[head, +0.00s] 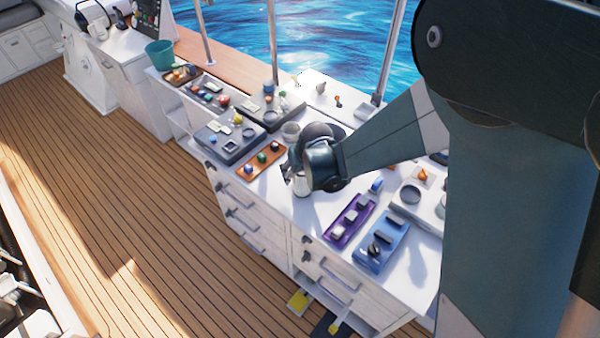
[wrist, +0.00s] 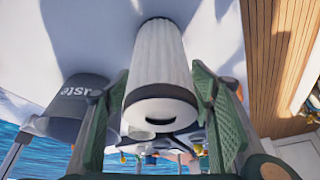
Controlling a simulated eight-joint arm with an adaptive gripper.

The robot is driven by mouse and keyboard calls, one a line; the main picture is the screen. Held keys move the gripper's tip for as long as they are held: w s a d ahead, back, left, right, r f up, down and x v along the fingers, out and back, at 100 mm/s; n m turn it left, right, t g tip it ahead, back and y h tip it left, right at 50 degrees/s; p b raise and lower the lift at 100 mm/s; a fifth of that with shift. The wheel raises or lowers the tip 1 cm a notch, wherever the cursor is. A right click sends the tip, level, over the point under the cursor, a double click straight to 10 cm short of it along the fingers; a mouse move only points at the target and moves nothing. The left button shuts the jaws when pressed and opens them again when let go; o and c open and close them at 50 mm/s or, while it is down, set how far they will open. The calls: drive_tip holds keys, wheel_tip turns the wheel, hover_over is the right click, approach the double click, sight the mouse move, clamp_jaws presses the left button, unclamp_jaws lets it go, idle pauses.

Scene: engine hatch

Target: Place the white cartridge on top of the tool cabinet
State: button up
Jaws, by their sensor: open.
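The white cartridge (wrist: 160,65), a ribbed cylinder with a slot in its round end, stands on the white cabinet top (head: 325,205). In the wrist view it lies between the two green finger pads of my gripper (wrist: 163,90). The fingers are open on either side of it, and a gap shows at least on the right. In the head view my gripper (head: 297,172) is low over the counter and hides most of the cartridge (head: 302,187). Drawers run along the cabinet front (head: 245,205). I cannot tell which cabinet is the tool cabinet.
A grey lettered cup (wrist: 75,112) stands close beside my left finger in the wrist view. An orange tray (head: 262,160), a purple tray (head: 350,220), a blue tray (head: 382,242) and grey panels (head: 230,135) surround the gripper. A teal bucket (head: 160,54) stands farther off.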

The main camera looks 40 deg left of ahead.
drive_tip(key=shift+v, duration=6)
drive_tip(key=shift+w, duration=0.1)
drive_tip(key=shift+w+d+r, duration=0.15)
drive_tip(key=shift+d+r, duration=0.05)
drive_tip(key=shift+d, duration=0.1)
drive_tip(key=w+d+r+m+t, duration=0.15)
drive_tip(key=d+r, duration=0.35)
drive_tip(key=d, duration=0.6)
drive_tip(key=w+d+r+m+h, duration=0.1)
drive_tip(key=w+d+r+m, duration=0.2)
drive_tip(key=d, duration=0.8)
drive_tip(key=w+d+r+m+t, duration=0.1)
drive_tip(key=w+d+r, duration=0.1)
drive_tip(key=d+r, duration=0.6)
drive_tip(key=s+d+m+h, duration=0.1)
drive_tip(key=s+d, duration=0.3)
drive_tip(key=d, duration=0.6)
drive_tip(key=s+d+m+t+h, duration=0.1)
drive_tip(key=s+d+m, duration=0.2)
drive_tip(key=d, duration=0.8)
drive_tip(key=s+d+m+t+h, duration=0.1)
drive_tip(key=s+d, duration=0.4)
drive_tip(key=d, duration=0.6)
drive_tip(key=shift+d+r+m, duration=0.2)
drive_tip(key=shift+r+m, duration=0.25)
drive_tip(key=shift+m, duration=0.1)
